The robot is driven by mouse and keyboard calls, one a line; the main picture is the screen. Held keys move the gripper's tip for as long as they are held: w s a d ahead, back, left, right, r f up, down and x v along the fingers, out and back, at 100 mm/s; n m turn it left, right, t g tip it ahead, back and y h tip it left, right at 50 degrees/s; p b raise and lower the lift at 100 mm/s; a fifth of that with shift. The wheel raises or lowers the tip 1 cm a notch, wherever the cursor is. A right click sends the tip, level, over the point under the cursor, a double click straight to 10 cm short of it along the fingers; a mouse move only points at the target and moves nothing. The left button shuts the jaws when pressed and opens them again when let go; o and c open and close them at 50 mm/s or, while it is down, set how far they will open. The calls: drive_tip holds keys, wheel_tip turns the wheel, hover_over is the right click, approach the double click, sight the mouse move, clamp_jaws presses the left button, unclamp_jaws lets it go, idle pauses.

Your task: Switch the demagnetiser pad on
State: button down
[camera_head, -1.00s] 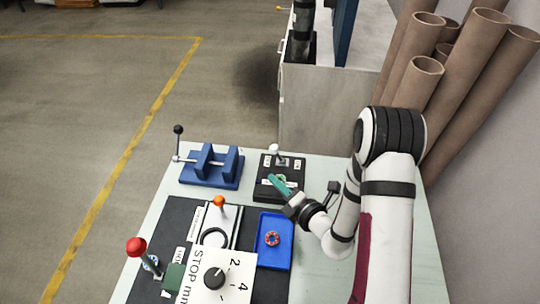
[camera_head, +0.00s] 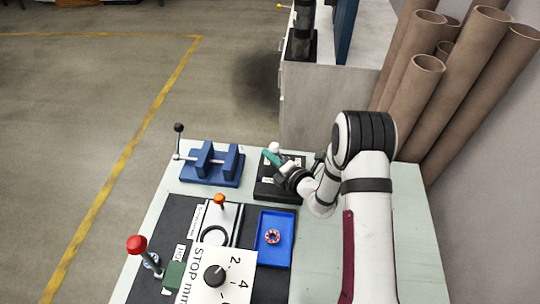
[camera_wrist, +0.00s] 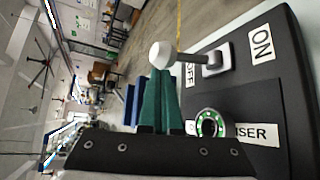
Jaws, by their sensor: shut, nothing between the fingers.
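The demagnetiser pad (camera_head: 268,191) is a black box at the back middle of the table. It fills the right of the wrist view (camera_wrist: 285,100), with an ON label (camera_wrist: 262,45), a partly hidden OFF label (camera_wrist: 190,72) and a label ending in "ISER". Its lever has a white knob (camera_wrist: 161,54) and leans to the OFF side; the knob also shows in the head view (camera_head: 273,147). My gripper (camera_head: 268,154) is shut and empty, its teal fingertips (camera_wrist: 161,72) right by the knob. I cannot tell whether they touch it.
A ring with green marks (camera_wrist: 210,123) sits on the pad beside my fingers. A blue vise (camera_head: 212,165) stands left of the pad. A blue tray (camera_head: 275,262) with a red ring (camera_head: 273,236), a dial panel (camera_head: 215,276) and a red-knobbed lever (camera_head: 137,245) are nearer.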

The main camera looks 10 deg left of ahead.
sight(277, 146)
drive_tip(key=shift+d+r+m+t+y, duration=0.2)
drive_tip(key=shift+d+m+t+y, duration=0.1)
drive_tip(key=shift+d+m+y, duration=0.25)
idle(0.5)
drive_tip(key=shift+d+r+m+t+y, duration=0.1)
drive_tip(key=shift+d+m+t+y, duration=0.25)
drive_tip(key=shift+t+y, duration=0.1)
drive_tip(key=d+m+t+y, duration=0.1)
drive_tip(key=d+m+t, duration=0.1)
drive_tip(key=m, duration=0.1)
drive_tip(key=shift+r+y, duration=0.15)
drive_tip(key=shift+y, duration=0.25)
drive_tip(key=shift+d, duration=0.85)
